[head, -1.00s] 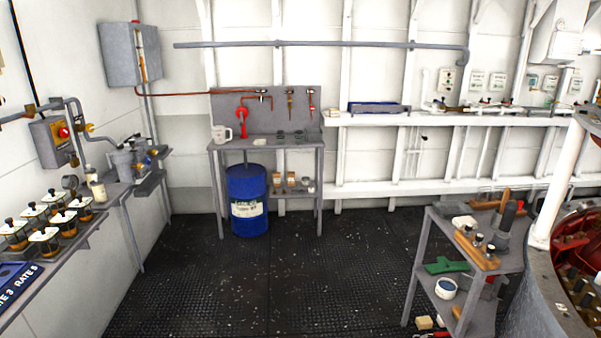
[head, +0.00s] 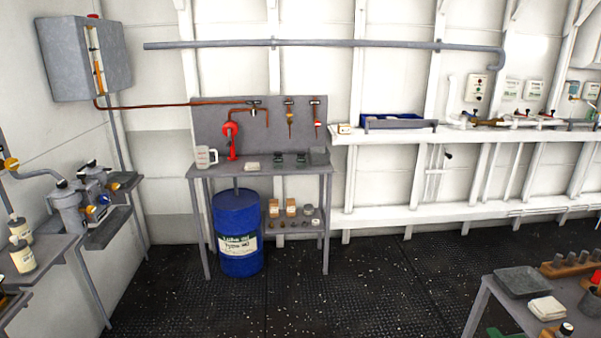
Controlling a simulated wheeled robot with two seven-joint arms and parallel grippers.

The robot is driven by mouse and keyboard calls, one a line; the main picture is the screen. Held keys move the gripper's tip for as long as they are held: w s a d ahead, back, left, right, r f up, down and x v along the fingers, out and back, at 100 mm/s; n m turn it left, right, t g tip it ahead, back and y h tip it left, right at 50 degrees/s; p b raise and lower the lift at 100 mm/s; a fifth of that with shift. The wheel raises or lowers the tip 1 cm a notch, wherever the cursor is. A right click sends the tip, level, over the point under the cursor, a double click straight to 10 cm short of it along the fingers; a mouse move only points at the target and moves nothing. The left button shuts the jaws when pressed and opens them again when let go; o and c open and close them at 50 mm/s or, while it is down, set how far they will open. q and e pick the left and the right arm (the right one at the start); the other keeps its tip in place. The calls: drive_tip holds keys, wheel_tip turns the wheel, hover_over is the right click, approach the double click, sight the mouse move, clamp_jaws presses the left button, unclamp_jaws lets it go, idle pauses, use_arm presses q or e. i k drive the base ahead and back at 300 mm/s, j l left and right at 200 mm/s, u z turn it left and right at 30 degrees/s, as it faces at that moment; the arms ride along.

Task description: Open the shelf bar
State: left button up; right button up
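A white wall shelf (head: 480,133) runs along the back wall, to the right of the grey workbench. A short grey bar (head: 402,124) lies across the front of a blue tray (head: 388,117) on the shelf's left part. It looks like the shelf bar, and it appears level across the tray front. Its end fittings are too small to make out. Neither of my grippers is in view.
A grey workbench (head: 262,169) with a blue drum (head: 238,228) under it stands at the back. A grey table (head: 483,315) is at the lower right, with shelves (head: 108,229) along the left. The dark deck (head: 350,290) between is clear.

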sight(373, 123)
drive_tip(key=i+j+z, duration=0.1)
drive_tip(key=i, duration=1.55)
drive_tip(key=i+z, duration=0.2)
drive_tip(key=i, duration=0.35)
drive_tip(key=i+z, duration=0.25)
drive_tip(key=i, duration=0.25)
drive_tip(key=i+j+z, duration=0.2)
drive_tip(key=i, duration=0.3)
drive_tip(key=i+z, duration=0.25)
drive_tip(key=k+j, duration=0.05)
